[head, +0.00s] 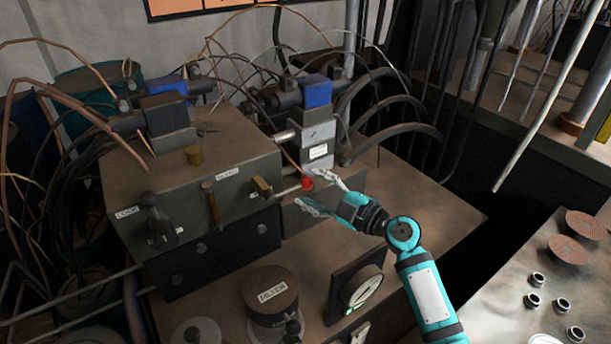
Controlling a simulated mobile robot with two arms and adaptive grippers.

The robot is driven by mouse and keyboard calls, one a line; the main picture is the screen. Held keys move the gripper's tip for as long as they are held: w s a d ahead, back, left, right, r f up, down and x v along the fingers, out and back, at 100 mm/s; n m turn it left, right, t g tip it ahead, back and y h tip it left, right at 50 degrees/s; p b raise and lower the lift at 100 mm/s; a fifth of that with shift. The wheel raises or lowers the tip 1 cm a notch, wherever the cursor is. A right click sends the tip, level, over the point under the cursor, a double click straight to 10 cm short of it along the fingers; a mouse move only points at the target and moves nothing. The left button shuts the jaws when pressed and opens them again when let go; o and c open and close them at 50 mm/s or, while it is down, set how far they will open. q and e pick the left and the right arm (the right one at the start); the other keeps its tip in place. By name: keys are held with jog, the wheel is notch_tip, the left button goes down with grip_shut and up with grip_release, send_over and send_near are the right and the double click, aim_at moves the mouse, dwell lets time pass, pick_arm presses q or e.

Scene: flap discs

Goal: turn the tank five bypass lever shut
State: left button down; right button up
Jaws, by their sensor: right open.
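A lever with a red knob (307,183) sticks out to the right from the front of a grey-brown valve box. Its thin metal rod runs back toward a brass block (262,187). No label that I can read names tank five, so I cannot confirm that this is its bypass lever. My right gripper (309,189) is open, with one finger above and one below the red knob. Whether the fingers touch the knob is not clear. My left gripper is not in view.
The valve box (200,160) also carries a black handle (155,215) and a brown upright handle (211,204). A round labelled cap (271,297) and a dial (361,287) stand in front. Hoses crowd the back. A bench (500,290) at right holds discs and rings.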

jog(key=shift+x, duration=1.4)
jog(key=shift+c, duration=0.4)
grip_shut()
jog(key=shift+w, duration=0.1)
